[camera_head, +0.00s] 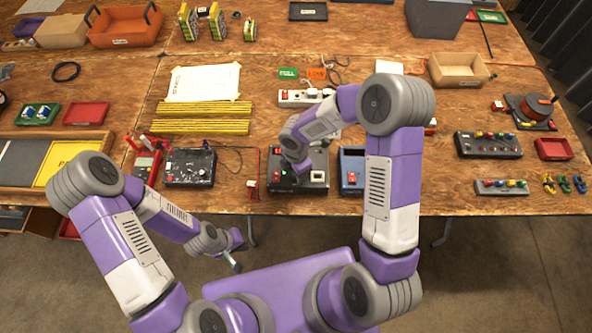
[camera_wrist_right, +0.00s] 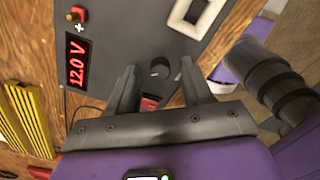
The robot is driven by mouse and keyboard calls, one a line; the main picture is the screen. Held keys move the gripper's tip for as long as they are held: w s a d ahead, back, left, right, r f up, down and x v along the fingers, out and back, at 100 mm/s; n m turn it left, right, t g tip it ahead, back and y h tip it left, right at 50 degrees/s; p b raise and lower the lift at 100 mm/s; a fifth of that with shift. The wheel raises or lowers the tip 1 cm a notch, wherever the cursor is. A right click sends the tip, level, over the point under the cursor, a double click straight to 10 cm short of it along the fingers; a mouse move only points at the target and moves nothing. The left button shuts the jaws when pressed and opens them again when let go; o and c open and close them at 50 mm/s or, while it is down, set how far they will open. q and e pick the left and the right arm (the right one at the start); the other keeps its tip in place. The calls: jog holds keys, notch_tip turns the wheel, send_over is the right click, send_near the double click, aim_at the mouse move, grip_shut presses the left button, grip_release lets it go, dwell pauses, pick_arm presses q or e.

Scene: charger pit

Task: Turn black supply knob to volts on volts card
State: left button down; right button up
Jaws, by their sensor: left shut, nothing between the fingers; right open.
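The black supply knob (camera_wrist_right: 160,68) shows in the right wrist view on a dark grey panel. A red display (camera_wrist_right: 77,62) on that panel reads 12.0 V. My right gripper (camera_wrist_right: 157,74) is open, with its fingertips on either side of the knob; I cannot tell whether they touch it. In the head view the supply box (camera_head: 318,188) is partly hidden under my right wrist. Green (camera_head: 288,73) and orange (camera_head: 316,73) cards lie behind it; their text is too small to read, so I cannot tell which is the volts card. My left gripper (camera_head: 236,262) is shut and empty before the table's front edge.
A black device (camera_head: 190,167) stands left of the supply, and a blue box (camera_head: 352,172) right of it. A white power strip (camera_head: 300,97) with cables lies behind. Yellow strips (camera_head: 202,118) and a paper sheet (camera_head: 204,82) lie at left.

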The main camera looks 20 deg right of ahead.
pick_arm(q)
jog(key=shift+r+p, duration=0.85)
jog(key=shift+r, duration=0.05)
pick_arm(e)
notch_tip(320, 180, up, 8)
jog(key=shift+f, duration=0.25)
